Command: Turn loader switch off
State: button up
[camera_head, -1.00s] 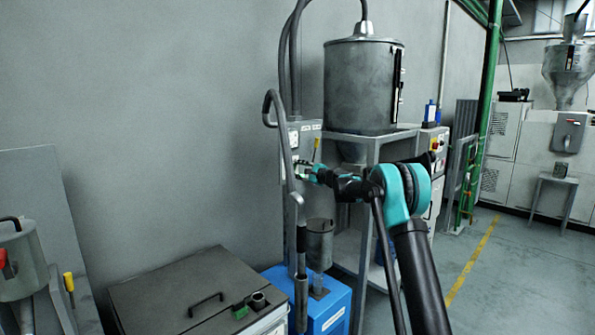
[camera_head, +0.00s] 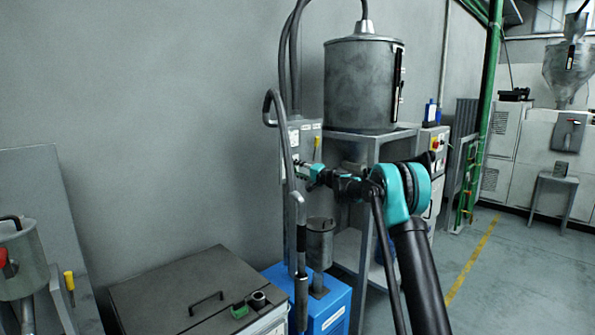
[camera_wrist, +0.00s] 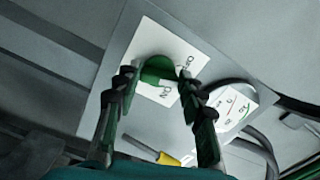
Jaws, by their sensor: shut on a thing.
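The loader switch (camera_wrist: 158,69) is a round green knob on a white label plate (camera_wrist: 150,40) with ON and another word that I cannot read fully. The plate is on a grey control box (camera_head: 308,135) beside the steel hopper. My gripper (camera_wrist: 156,78) has one finger on each side of the knob and is shut on it. In the head view my gripper (camera_head: 303,168) is at the front of the box, and the knob is hidden there. The knob's exact pointing direction is hard to tell.
A second label (camera_wrist: 232,105) and a yellow handle (camera_wrist: 170,159) are close to my fingers. A grey hose (camera_head: 272,100) bends in front of the box. The steel hopper (camera_head: 360,85) stands on a frame to the right. Open floor (camera_head: 510,270) lies at the right.

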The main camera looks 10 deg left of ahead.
jog(key=n, duration=0.5)
jog(key=shift+f, duration=0.15)
dwell(0.4)
jog(key=o, duration=1.2)
jog(key=shift+c, duration=0.2)
jog(key=v, duration=1.2)
